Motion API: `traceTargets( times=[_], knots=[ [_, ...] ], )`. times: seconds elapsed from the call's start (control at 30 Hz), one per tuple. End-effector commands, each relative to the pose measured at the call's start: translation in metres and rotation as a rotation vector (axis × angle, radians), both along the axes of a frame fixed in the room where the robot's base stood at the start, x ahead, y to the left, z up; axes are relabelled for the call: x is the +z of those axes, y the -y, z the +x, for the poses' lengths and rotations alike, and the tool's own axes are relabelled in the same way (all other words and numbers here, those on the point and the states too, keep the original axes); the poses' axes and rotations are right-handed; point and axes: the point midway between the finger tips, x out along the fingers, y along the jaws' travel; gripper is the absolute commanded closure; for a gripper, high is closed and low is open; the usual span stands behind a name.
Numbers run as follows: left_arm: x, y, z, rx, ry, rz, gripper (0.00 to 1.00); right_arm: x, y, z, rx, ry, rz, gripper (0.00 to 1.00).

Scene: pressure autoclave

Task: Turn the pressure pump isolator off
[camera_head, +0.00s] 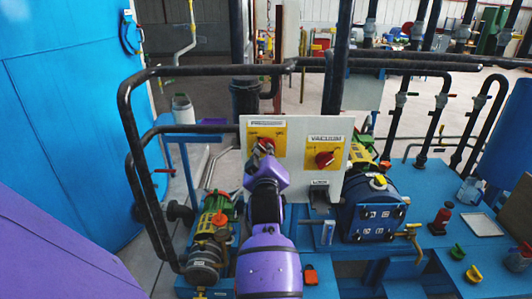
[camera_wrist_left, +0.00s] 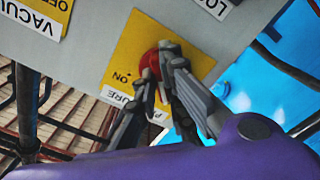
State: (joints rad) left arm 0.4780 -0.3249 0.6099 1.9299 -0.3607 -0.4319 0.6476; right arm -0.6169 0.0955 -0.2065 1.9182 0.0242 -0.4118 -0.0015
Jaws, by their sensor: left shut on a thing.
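The pressure isolator is a red rotary knob (camera_head: 266,144) on a yellow plate (camera_head: 281,134), under a "PRESSURE" label on a pale upright panel. My left gripper (camera_head: 263,153), on its purple arm, reaches up to it and covers much of the knob. In the left wrist view, which is tilted almost upside down, the red knob (camera_wrist_left: 150,66) sits between the grey fingers of my left gripper (camera_wrist_left: 160,62). The fingers are shut on the knob. The knob's pointer is hidden, so its exact setting cannot be told. My right gripper is not in view.
A similar red vacuum knob (camera_head: 325,159) sits close to the right on the same panel (camera_head: 299,180). Black pipes (camera_head: 190,71) run left of and above the panel. A green pump (camera_head: 215,215) and a dark blue motor (camera_head: 375,212) stand below on the blue base.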

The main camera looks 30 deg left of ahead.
Motion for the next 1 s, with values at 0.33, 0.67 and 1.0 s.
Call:
traceTargets(
  times=[0.33,0.67,1.0],
  knots=[
    [0.0005,-0.0003,-0.0001,0.000,0.024,-0.036,1.00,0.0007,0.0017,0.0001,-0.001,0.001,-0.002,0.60],
    [0.0008,-0.0002,0.0000,0.000,0.024,-0.036,0.84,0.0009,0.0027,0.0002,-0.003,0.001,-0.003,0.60],
    [0.0004,-0.0002,0.0000,0.000,0.022,-0.033,0.72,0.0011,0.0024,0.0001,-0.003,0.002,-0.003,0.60]
  ],
)
